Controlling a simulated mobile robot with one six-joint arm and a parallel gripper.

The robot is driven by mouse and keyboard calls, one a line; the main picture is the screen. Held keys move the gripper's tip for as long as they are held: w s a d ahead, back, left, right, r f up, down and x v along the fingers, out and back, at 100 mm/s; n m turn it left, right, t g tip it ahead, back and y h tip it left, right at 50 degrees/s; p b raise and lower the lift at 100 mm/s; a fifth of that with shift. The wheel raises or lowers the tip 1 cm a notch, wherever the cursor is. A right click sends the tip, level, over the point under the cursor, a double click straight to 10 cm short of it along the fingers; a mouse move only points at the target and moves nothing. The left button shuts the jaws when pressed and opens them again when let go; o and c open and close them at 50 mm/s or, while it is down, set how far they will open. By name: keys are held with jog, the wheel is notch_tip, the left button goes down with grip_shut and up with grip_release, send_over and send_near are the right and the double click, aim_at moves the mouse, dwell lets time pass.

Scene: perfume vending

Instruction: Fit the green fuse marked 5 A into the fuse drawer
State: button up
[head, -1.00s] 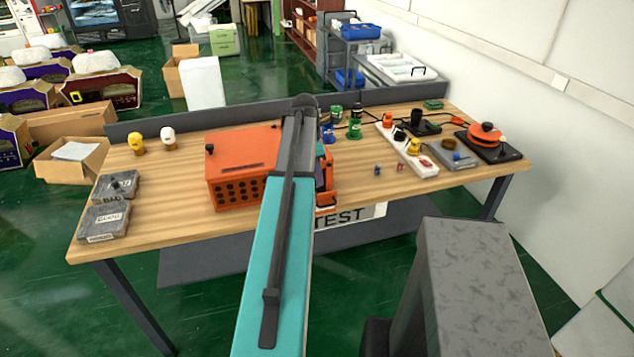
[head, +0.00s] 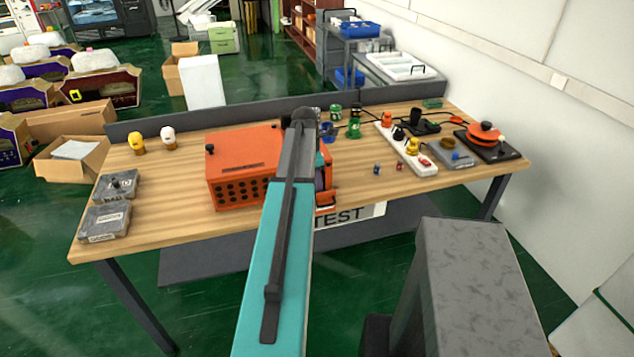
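A small blue piece (head: 376,168) and a small red piece (head: 399,166) lie on the table right of the orange box; they look like fuses, but no markings can be read. I cannot make out a green fuse. The orange box (head: 235,165) stands mid-table, and my arm covers its right part. An orange edge with a pale strip (head: 326,206) shows just right of my arm; I cannot tell whether it is the fuse drawer. My gripper is hidden behind my arm, so its state and any load do not show.
The wooden table (head: 165,200) also bears two grey boxes at left, yellow and white plugs, blue and green plugs, a white power strip (head: 425,166) and a red round device (head: 485,135). A low grey panel (head: 220,115) edges the back. Bare wood lies front right.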

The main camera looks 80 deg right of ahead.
jog(key=shift+r, duration=0.15)
notch_tip(320, 180, up, 12)
jog(key=w+b, duration=0.1)
jog(key=b, duration=0.1)
jog(key=shift+w+a+f+b, duration=0.2)
jog(key=shift+w+a+b, duration=0.1)
jog(key=shift+a+b, duration=0.1)
dwell(0.6)
dwell(0.5)
